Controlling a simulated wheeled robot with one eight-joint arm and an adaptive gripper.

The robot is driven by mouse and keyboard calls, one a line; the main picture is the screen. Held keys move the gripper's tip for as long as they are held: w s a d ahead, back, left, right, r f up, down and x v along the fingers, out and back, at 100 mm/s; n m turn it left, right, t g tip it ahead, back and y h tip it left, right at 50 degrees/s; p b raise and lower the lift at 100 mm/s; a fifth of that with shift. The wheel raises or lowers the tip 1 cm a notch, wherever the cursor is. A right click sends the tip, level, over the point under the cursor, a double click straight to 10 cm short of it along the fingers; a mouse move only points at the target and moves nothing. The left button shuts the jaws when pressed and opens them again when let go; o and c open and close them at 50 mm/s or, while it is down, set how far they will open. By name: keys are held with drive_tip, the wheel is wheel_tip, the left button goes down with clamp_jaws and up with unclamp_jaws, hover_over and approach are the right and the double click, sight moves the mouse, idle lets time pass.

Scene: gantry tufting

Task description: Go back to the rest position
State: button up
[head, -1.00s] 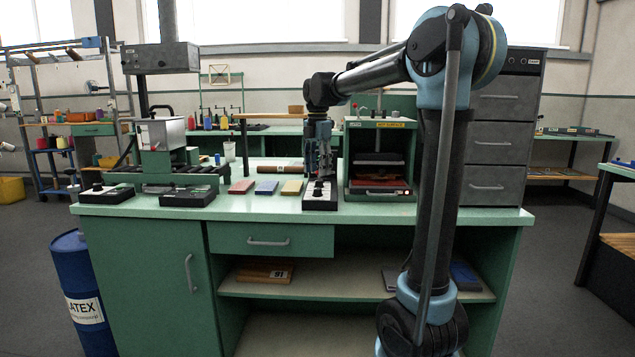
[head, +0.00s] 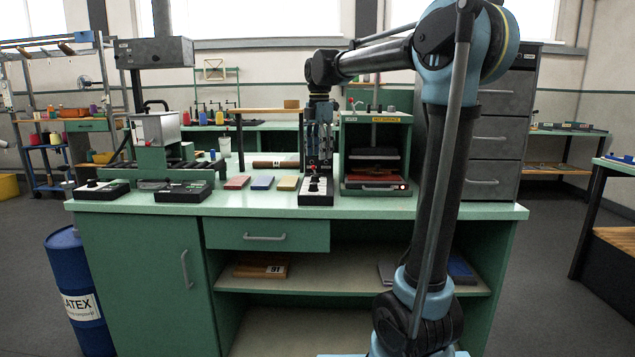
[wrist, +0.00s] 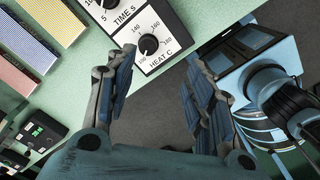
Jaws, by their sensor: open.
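My gripper (head: 319,160) hangs pointing down above the black-and-white control box (head: 316,192) at the front of the green bench (head: 120,208). In the wrist view my gripper (wrist: 165,80) has its two fingers well apart, with nothing between them. The control box (wrist: 155,40) shows its TIME S and HEAT C knobs just beyond the fingers. The gap between the fingers shows the bench edge and dark floor. I cannot tell the exact height of the fingertips above the box.
The heat press (head: 376,172) stands right of the gripper, with a small red light on its front. Red (head: 237,183), blue (head: 262,183) and tan (head: 287,183) samples lie to the left. A grey drawer cabinet (head: 497,140) stands at the right.

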drive_tip(key=s+d+f+m, duration=0.6)
drive_tip(key=s+f+m, duration=0.2)
drive_tip(key=s+f, duration=0.2)
drive_tip(key=s+d+f+m+t, duration=0.1)
drive_tip(key=s+d+f+m, duration=0.6)
drive_tip(key=s+f, duration=0.3)
drive_tip(key=s+d+f+m+t, duration=0.1)
drive_tip(key=s+d+f+m, duration=0.5)
drive_tip(key=s+f+m, duration=0.4)
drive_tip(key=shift+s+d, duration=0.25)
drive_tip(key=shift+d, duration=0.05)
drive_tip(key=shift+f, duration=0.1)
drive_tip(key=shift+w+f, duration=0.2)
drive_tip(key=shift+w, duration=0.25)
